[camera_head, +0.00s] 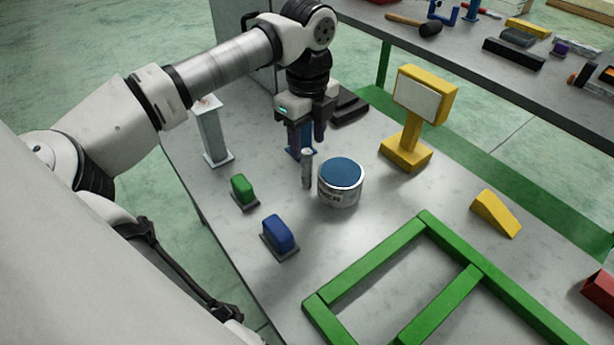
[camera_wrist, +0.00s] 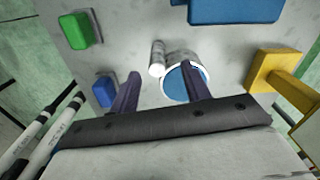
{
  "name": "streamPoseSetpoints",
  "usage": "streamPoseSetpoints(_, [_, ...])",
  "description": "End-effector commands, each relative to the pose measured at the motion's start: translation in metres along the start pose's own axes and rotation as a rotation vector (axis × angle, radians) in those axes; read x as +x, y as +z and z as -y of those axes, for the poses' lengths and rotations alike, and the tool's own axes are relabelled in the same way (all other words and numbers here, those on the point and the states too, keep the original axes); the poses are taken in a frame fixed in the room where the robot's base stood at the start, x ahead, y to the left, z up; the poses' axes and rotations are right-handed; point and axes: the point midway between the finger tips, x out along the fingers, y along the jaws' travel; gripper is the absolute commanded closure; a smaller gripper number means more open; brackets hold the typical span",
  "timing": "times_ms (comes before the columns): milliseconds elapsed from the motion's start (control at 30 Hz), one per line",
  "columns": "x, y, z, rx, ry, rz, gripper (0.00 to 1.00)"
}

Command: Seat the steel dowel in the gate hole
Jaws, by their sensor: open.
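The steel dowel (camera_head: 307,170) is a grey cylinder standing upright close to the left side of a paint can; it also shows in the wrist view (camera_wrist: 157,58). My gripper (camera_head: 306,146) is open, with its two dark fingers pointing down above and behind the dowel. In the wrist view, the dowel shows in the gap between the fingertips (camera_wrist: 160,72), a little beyond them, and nothing is held. I cannot make out the gate hole in either view.
The can (camera_head: 341,183) with a blue lid is close to my fingers. A blue piece (camera_wrist: 235,10) is behind them. Green (camera_head: 243,190) and blue (camera_head: 279,235) blocks, a grey post (camera_head: 213,133), a yellow stand (camera_head: 407,146) and a green frame (camera_head: 376,262) surround the workspace.

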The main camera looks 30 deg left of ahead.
Motion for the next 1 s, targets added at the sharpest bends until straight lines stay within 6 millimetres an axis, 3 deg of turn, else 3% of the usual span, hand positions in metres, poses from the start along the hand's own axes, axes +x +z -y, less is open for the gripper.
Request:
streamPoseSetpoints(167, [0.013, -0.001, -0.001, 0.001, 0.0, -0.001, 0.53])
streamPoseSetpoints(433, [0.053, -0.002, -0.004, 0.001, -0.002, -0.002, 0.53])
streamPoseSetpoints(700, [0.057, -0.001, -0.004, 0.001, -0.002, 0.0, 0.53])
streamPoseSetpoints(1000, [0.056, -0.001, -0.004, 0.002, -0.002, 0.0, 0.9])
